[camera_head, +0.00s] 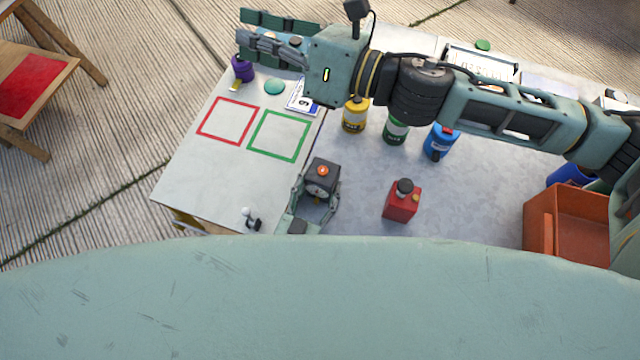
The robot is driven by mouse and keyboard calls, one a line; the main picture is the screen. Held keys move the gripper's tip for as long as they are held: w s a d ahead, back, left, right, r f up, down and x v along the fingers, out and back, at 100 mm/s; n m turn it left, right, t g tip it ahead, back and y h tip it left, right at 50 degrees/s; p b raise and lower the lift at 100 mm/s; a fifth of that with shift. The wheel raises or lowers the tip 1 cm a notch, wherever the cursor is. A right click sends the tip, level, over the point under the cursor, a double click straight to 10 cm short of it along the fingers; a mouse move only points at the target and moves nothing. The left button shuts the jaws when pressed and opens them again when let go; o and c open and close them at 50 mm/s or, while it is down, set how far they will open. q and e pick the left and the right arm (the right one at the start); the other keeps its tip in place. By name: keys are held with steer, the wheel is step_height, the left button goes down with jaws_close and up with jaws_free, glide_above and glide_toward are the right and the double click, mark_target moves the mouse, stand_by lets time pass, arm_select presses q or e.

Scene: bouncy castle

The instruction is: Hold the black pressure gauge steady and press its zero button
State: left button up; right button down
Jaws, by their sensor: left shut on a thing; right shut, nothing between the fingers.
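The black pressure gauge (318,187) is a dark box with an orange-red button (323,170) on its upper face and a round dial on the side facing me. My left gripper (316,198) is shut on it, with a finger along each side. The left arm behind that gripper is hidden by the pale green body part across the bottom. My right gripper (246,30) is shut and empty at the upper left, above the far end of the table and well away from the gauge. Its arm reaches across from the right edge.
The table (185,180) has red (204,120) and green (257,133) outlined squares. Yellow (354,117), green (395,133) and blue (438,143) containers stand behind the gauge. A red can (402,204) stands right of it. An orange bin (541,222) is further right.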

steer(key=w+d+f+m+t+h, duration=0.1)
steer(key=d+f+m+t+h, duration=0.1)
steer(key=d+f+m+h, duration=0.5)
steer(key=m+g+h, duration=0.1)
steer(key=g+h, duration=0.2)
glide_above(327, 165)
step_height(327, 165, down, 10)
steer(key=shift+f, duration=4.4)
steer(key=shift+f, duration=0.4)
steer(key=shift+r, duration=0.45)
steer(key=shift+w, duration=0.1)
